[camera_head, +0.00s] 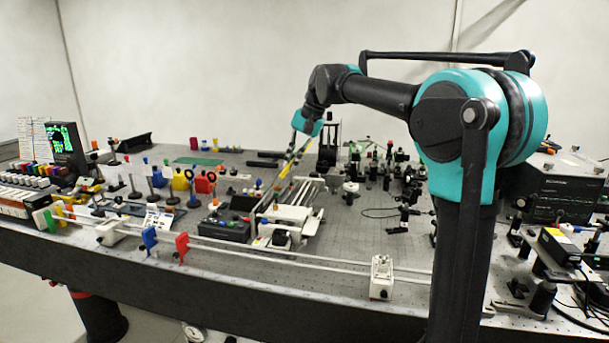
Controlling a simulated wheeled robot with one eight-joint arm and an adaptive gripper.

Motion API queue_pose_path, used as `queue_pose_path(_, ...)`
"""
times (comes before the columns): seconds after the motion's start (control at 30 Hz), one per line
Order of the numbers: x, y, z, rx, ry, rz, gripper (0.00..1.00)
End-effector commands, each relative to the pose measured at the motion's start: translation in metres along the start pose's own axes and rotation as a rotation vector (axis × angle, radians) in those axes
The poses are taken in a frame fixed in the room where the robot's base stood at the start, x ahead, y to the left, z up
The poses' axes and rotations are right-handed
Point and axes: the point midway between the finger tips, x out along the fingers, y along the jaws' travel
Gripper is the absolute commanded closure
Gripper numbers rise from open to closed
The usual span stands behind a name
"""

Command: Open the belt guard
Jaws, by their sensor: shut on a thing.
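A long narrow bar with yellow markings, which looks like the belt guard (283,183), slants up from the belt unit (291,215) near the bench's middle. Its upper end is raised and meets my gripper (303,141). My gripper reaches in from the right, with a teal body, and is shut at that upper end. The fingertips are too small to make out clearly. The guard's lower end and hinge are hard to see among the pale parts of the unit.
A dark control box (224,228) with buttons stands left of the belt unit. Red (182,246) and blue (150,238) plates stand along white rails at the front. Several optics posts (387,170) crowd the right. A black instrument (558,190) stands far right.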

Motion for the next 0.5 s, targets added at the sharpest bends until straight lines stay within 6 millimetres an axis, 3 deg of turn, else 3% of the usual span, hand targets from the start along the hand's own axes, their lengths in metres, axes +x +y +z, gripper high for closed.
queue_pose_path(0.03,-0.002,-0.014,0.001,-0.007,-0.002,0.045,1.0)
queue_pose_path(0.2,-0.004,-0.042,0.0,-0.005,-0.001,0.185,1.0)
queue_pose_path(0.5,-0.003,-0.076,-0.001,-0.001,-0.002,0.341,1.0)
